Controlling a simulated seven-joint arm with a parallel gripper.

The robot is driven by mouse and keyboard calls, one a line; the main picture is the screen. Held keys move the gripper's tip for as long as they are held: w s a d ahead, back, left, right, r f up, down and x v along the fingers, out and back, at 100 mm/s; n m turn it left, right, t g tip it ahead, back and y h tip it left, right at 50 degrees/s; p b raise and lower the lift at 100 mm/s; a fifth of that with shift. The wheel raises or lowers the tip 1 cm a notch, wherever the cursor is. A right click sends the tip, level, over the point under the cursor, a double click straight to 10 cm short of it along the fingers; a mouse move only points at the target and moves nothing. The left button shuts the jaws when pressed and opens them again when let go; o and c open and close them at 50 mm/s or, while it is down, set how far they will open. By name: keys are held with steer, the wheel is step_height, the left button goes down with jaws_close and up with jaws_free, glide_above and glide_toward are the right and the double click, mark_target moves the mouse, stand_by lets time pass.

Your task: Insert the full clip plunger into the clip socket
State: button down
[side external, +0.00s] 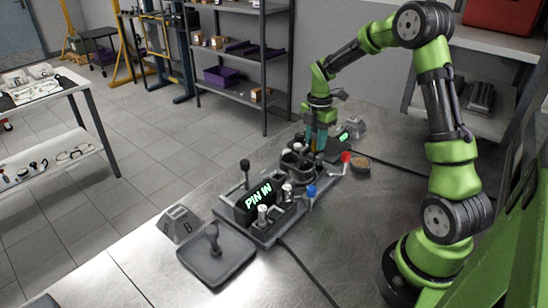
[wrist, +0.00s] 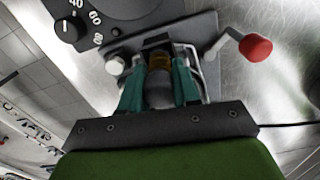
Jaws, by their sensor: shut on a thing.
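In the wrist view, my gripper (wrist: 158,88) has its two teal fingers closed on a grey rounded piece, which I take to be the clip plunger (wrist: 159,93). An amber part (wrist: 159,61) shows just beyond it, between the fingertips. A bent metal wire frame (wrist: 192,58) stands close around the fingertips on a grey fixture plate (wrist: 204,24). The clip socket cannot be told apart clearly, and whether the plunger touches it is hidden. In the side view, my gripper (side external: 319,138) points down at the far end of the bench fixture, and the plunger is too small to make out.
A red-knobbed lever (wrist: 254,47) stands right of the fingers; a numbered dial (wrist: 72,28) is at upper left.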

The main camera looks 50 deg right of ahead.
steer(key=shift+f, duration=0.2)
stand_by(0.5)
steer(key=c, duration=0.7)
jaws_free()
steer(key=shift+c, duration=0.2)
steer(key=shift+o, duration=0.4)
steer(key=o, duration=0.3)
steer(key=shift+r, duration=0.1)
steer(key=shift+r, duration=3.5)
